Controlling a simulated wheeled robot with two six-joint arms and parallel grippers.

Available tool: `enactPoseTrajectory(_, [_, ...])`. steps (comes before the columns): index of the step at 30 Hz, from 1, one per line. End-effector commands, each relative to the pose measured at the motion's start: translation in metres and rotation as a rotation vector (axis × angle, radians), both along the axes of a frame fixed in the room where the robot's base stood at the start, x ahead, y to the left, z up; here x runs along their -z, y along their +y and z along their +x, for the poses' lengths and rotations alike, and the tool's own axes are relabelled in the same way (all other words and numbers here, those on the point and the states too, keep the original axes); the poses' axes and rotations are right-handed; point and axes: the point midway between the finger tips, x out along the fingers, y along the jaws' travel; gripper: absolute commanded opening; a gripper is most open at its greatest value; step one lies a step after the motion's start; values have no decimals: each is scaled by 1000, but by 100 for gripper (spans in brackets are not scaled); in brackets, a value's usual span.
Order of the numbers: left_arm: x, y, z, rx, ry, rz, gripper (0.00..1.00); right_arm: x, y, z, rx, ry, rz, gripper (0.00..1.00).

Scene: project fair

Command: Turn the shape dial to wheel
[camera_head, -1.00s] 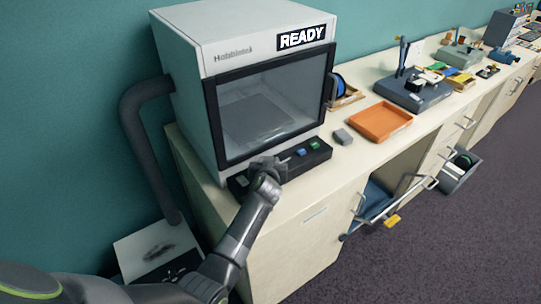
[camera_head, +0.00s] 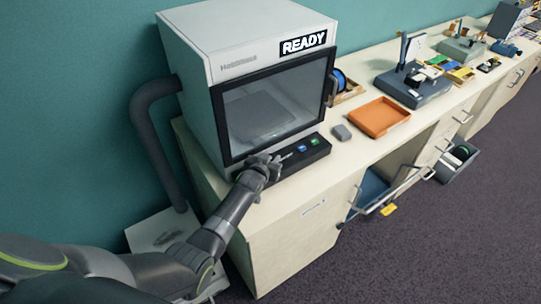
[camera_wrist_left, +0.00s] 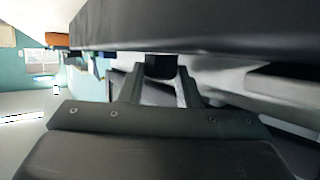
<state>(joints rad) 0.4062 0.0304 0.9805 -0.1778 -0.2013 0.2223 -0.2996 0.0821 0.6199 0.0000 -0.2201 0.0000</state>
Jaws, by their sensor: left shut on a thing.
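The white printer cabinet (camera_head: 190,85) with a READY sign (camera_head: 304,42) stands on the counter. A black control panel (camera_head: 318,154) runs along its lower front, with a blue button (camera_head: 302,149) and a green button (camera_head: 314,142). My left gripper (camera_head: 272,163) is at the left part of this panel and covers the dial there. In the left wrist view a dark knob (camera_wrist_left: 160,66), the shape dial, sits between the fingertips, and the gripper is shut on it. The dial's markings and pointer are not readable. My right gripper is not in view.
A small grey block (camera_head: 341,132) and an orange tray (camera_head: 380,117) lie right of the panel. A blue spool (camera_head: 340,82) stands beside the cabinet. An open drawer with a handle (camera_head: 385,200) juts out below the counter. A grey hose (camera_head: 150,140) runs down the left.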

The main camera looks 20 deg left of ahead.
Motion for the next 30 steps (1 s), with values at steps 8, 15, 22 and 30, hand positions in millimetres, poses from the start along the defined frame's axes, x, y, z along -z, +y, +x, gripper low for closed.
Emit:
enactPoseTrajectory(8, [-2,1,1,15,-4,2,7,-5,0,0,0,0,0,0])
enactPoseTrajectory(15, [-1,1,1,16,-4,3,7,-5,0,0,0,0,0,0])
enactPoseTrajectory(22, [-1,0,1,16,-4,2,43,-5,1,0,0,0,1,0])
enactPoseTrajectory(30, [-1,2,1,15,-2,4,52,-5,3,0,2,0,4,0])
